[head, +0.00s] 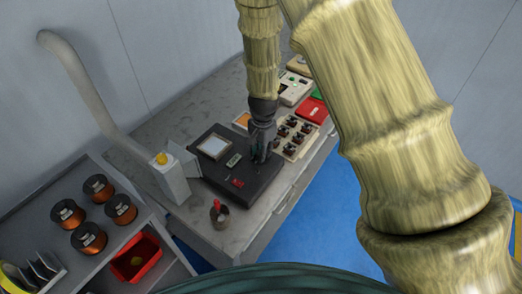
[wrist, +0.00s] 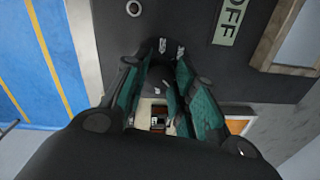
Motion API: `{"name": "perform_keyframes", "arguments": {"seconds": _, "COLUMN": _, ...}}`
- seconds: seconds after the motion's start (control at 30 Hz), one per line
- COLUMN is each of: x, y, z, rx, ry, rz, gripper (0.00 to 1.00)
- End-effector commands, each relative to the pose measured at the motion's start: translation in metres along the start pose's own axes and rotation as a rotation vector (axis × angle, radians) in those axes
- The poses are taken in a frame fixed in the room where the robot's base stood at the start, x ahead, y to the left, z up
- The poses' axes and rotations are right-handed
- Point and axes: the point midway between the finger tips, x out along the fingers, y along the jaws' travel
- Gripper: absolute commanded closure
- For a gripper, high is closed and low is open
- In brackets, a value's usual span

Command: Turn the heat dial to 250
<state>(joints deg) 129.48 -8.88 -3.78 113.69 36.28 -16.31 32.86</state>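The black heating unit (head: 215,181) lies on the grey bench, with a pale square plate, a small green label and a red display on top. A green OFF label (wrist: 229,22) shows on its dark panel in the wrist view. My gripper (head: 259,155) points down over the unit's right side. In the wrist view my gripper (wrist: 160,85) has its two teal-padded fingers apart, with a gap between them. Small white markings (wrist: 170,48) show on the panel by the fingertips. I cannot make out the heat dial; the fingers may hide it. Contact with it cannot be told.
A tray of small dark parts (head: 304,126) and a red box (head: 312,109) stand right of the unit. A red-topped pot (head: 219,214) stands in front. Copper spools (head: 98,188) sit on the left shelf.

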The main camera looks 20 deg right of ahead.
Motion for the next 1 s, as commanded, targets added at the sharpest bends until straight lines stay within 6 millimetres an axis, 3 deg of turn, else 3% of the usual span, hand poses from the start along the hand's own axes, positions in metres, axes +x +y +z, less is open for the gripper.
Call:
{"name": "perform_keyframes", "arguments": {"seconds": 0.47, "x": 0.0002, "y": 0.0001, "z": -0.0007, "rx": -0.112, "ry": -0.005, "rz": 0.000, "gripper": 0.97}}
{"name": "perform_keyframes", "arguments": {"seconds": 1.0, "x": 0.0004, "y": -0.0005, "z": -0.0010, "rx": -0.592, "ry": -0.028, "rz": -0.001, "gripper": 0.97}}
